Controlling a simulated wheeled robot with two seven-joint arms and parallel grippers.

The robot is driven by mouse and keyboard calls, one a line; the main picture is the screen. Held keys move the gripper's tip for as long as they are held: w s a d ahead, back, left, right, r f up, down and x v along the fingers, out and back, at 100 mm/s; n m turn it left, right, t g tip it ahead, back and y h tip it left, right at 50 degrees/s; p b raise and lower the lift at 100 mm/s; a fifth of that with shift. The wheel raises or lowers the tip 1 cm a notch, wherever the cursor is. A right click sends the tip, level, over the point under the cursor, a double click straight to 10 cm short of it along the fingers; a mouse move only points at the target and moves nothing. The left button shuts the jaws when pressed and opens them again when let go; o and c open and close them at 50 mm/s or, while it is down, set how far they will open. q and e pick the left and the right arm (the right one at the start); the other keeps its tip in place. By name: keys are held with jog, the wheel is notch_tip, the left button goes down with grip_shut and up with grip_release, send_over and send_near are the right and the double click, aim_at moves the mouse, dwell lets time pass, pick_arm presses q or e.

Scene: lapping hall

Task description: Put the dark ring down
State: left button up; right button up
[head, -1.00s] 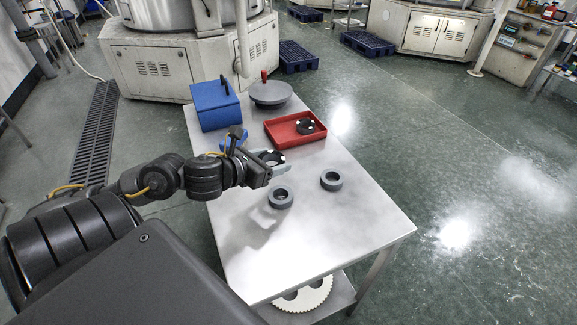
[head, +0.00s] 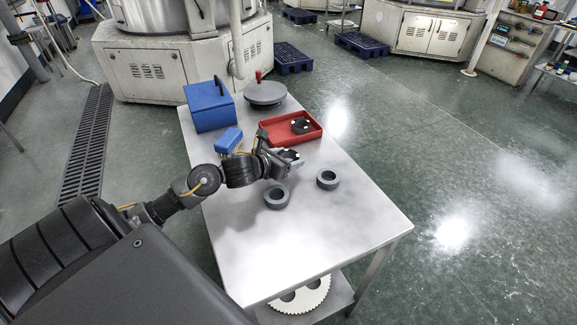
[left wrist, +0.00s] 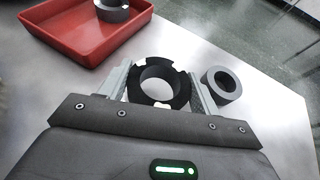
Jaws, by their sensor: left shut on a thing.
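My left gripper (left wrist: 160,90) is shut on a dark ring (left wrist: 178,92) with light marks on its rim, its fingers on either side of it. In the head view the left gripper (head: 290,160) is over the table, just in front of the red tray (head: 313,139), and the held ring is partly hidden by it. Whether the ring touches the table I cannot tell. Another dark ring (head: 300,126) with light marks lies in the red tray. My right gripper is not in view.
Two grey rings (head: 277,197) (head: 328,179) lie on the steel table (head: 340,225) near my gripper. A blue box (head: 209,106), a smaller blue object (head: 229,139) and a grey disc with a red knob (head: 265,94) are farther back. The table's front is clear.

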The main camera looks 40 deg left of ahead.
pick_arm(q)
jog(key=shift+w+f, duration=0.2)
jog(key=shift+f, duration=1.55)
jog(key=shift+f, duration=0.15)
jog(key=o, duration=1.1)
jog(key=shift+r+p, duration=0.3)
jog(key=shift+p, duration=0.1)
jog(key=b+v, duration=0.1)
jog(key=v, duration=0.9)
jog(key=shift+s+f, duration=0.1)
jog(key=shift+s, duration=0.2)
jog(key=shift+v, duration=0.8)
